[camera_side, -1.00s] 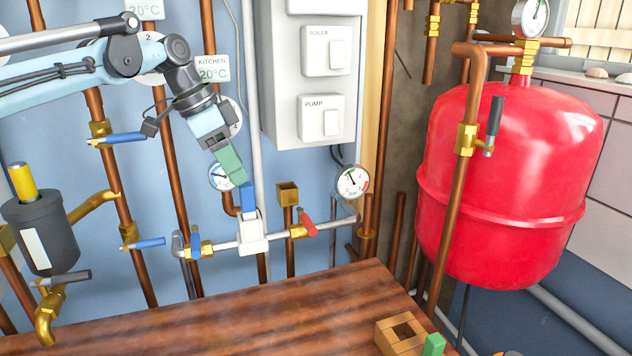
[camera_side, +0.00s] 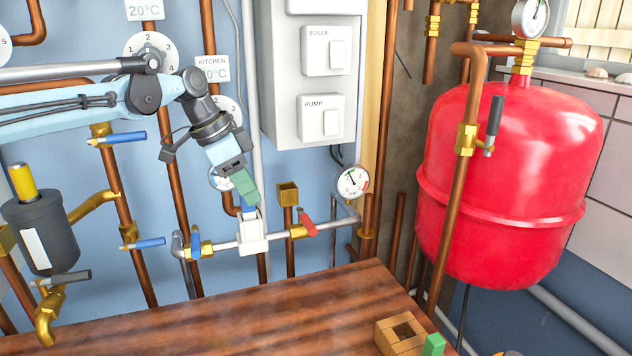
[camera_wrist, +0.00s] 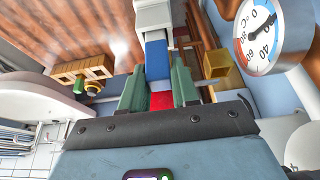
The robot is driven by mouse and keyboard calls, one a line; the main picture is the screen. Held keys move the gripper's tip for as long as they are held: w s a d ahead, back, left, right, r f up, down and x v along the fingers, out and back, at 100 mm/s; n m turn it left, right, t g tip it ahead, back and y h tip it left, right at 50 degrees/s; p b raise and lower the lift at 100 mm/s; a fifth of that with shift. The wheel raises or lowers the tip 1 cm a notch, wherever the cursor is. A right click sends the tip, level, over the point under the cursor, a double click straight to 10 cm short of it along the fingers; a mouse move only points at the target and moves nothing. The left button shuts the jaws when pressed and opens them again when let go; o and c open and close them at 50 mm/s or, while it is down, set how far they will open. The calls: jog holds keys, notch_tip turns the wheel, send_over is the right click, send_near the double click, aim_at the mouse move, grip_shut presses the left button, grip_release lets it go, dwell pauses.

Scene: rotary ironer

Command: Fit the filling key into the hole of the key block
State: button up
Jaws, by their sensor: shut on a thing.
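The blue filling key (camera_side: 249,211) is between the green fingers of my gripper (camera_side: 244,188). In the wrist view the gripper (camera_wrist: 158,86) is shut with a finger on each side of the blue key (camera_wrist: 157,62); a red part shows between the fingers. The white key block (camera_side: 252,238) sits on the grey pipe, with the key at its top. In the wrist view the key's far end meets the white block (camera_wrist: 154,16). The hole is hidden, and I cannot tell how deep the key sits. The gripper is tilted, just above the block.
A brass cup (camera_side: 288,194), a red valve handle (camera_side: 307,222) and a gauge (camera_side: 353,181) stand right of the block. A blue valve handle (camera_side: 195,240) is left of it. A wooden box (camera_side: 398,338) is on the wooden top (camera_side: 220,310), otherwise mostly clear.

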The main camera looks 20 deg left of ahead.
grip_shut()
jog(key=shift+r, duration=0.1)
jog(key=shift+r, duration=0.8)
notch_tip(320, 180, up, 2)
jog(key=shift+r, duration=0.1)
jog(key=s+d+r, duration=0.7)
jog(key=d, duration=0.2)
jog(key=s+d+f, duration=0.2)
jog(key=d+f, duration=0.3)
jog(key=d, duration=0.5)
jog(key=s+d+f, duration=0.1)
jog(key=d+f, duration=0.4)
jog(key=d, duration=0.6)
jog(key=s+d+f, duration=0.2)
jog(key=d+f, duration=0.4)
jog(key=d, duration=0.4)
notch_tip(320, 180, down, 8)
jog(key=shift+w+d+r, duration=0.15)
jog(key=shift+w+d, duration=0.05)
jog(key=shift+d, duration=0.1)
